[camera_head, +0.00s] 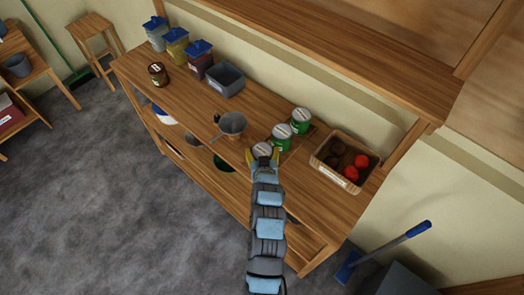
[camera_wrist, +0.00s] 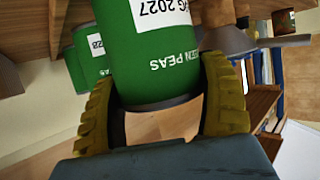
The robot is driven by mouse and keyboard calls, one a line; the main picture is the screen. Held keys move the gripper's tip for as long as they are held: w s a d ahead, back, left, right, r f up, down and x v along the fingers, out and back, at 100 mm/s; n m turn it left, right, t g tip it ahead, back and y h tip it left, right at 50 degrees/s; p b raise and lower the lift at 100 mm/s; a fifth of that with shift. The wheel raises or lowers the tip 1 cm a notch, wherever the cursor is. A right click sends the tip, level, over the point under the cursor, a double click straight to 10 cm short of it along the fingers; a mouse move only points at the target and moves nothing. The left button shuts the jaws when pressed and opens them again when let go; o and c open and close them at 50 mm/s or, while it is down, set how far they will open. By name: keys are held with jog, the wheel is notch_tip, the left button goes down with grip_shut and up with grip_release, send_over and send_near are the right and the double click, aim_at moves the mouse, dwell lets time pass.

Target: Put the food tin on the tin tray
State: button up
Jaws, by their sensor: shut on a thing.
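My gripper (camera_head: 263,162) is shut on a green food tin (camera_head: 262,149) with a grey lid. In the wrist view the tin (camera_wrist: 150,50) fills the space between the yellow fingers and its label reads peas and 2027, upside down. Two similar green tins, a nearer one (camera_head: 281,138) and a farther one (camera_head: 301,121), stand upright behind it, apparently on a thin brown tray (camera_head: 297,150). The held tin is at the tray's left front side. I cannot tell whether its base touches anything.
A wooden box (camera_head: 326,171) with red and dark items stands right of the tins. A grey funnel-like vessel (camera_head: 233,123) stands close on the left. Farther left are a grey bin (camera_head: 225,79), a dark jar (camera_head: 158,74) and several blue-lidded canisters. The shelf's front right is clear.

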jog(key=shift+w, duration=0.1)
jog(key=o, duration=1.2)
jog(key=shift+f, duration=0.1)
